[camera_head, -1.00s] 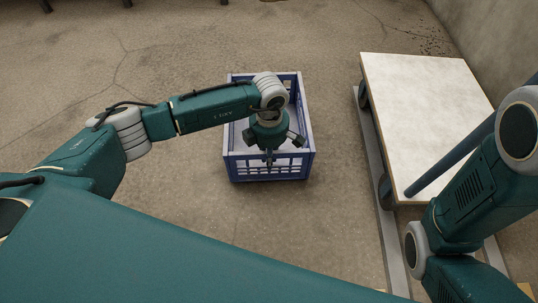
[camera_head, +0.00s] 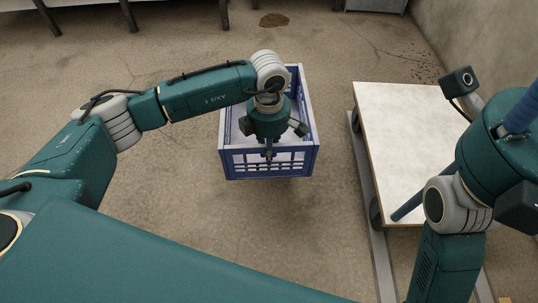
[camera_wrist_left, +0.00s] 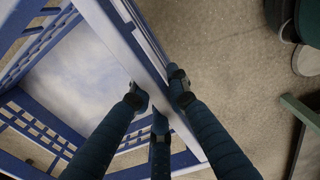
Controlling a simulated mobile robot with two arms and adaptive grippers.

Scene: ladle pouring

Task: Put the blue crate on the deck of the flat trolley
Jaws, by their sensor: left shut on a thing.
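The blue crate (camera_head: 308,118) is upright and looks empty, left of the flat trolley. My left gripper (camera_head: 270,148) is shut on the crate's near wall. In the left wrist view the fingers (camera_wrist_left: 160,100) straddle the crate's pale rim (camera_wrist_left: 120,42), and part of its inside shows. The crate seems to hang a little above the floor, though its underside is hidden. The flat trolley (camera_head: 400,130) has a bare pale deck to the right, with a gap of floor between.
A wall (camera_head: 480,40) stands behind the trolley at right. Table legs (camera_head: 128,15) show at the back. The floor left of the crate is clear.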

